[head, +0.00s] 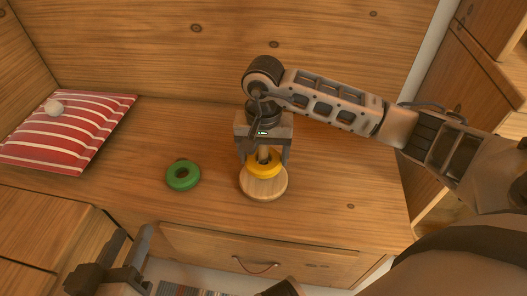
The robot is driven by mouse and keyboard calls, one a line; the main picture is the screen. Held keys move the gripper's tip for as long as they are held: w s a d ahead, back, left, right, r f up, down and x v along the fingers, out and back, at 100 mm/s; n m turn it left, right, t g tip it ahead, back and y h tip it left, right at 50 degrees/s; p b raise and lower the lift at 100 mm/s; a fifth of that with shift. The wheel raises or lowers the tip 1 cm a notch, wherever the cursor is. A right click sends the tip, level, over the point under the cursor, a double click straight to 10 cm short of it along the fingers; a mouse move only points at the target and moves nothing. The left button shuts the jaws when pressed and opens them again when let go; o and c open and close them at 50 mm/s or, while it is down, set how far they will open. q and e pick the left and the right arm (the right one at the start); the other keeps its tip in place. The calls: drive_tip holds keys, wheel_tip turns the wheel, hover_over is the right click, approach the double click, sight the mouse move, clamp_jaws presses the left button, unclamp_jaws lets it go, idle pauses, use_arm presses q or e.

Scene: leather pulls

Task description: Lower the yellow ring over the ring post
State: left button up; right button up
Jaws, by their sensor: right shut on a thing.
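The yellow ring (264,170) is around the upright wooden ring post (264,153), low over its round pale base (265,189). The post's top shows above the ring. I cannot tell whether the ring touches the base. My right gripper (264,163) points down over the post, its fingers on either side, shut on the yellow ring. My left gripper (131,243) is at the lower left, in front of the bench, with its fingers apart and empty.
A green ring (183,175) lies on the wooden bench top (330,190), left of the post. A red-and-white striped cushion (66,133) lies further left. Wooden panels (160,55) rise behind. A drawer with a leather pull (255,268) is below the front edge. The bench right of the post is clear.

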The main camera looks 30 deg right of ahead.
drive_tip(key=shift+f+b, duration=0.7)
drive_tip(key=o, duration=0.9)
drive_tip(key=shift+r, duration=0.15)
drive_tip(key=shift+c, duration=0.2)
drive_tip(key=shift+o, duration=0.9)
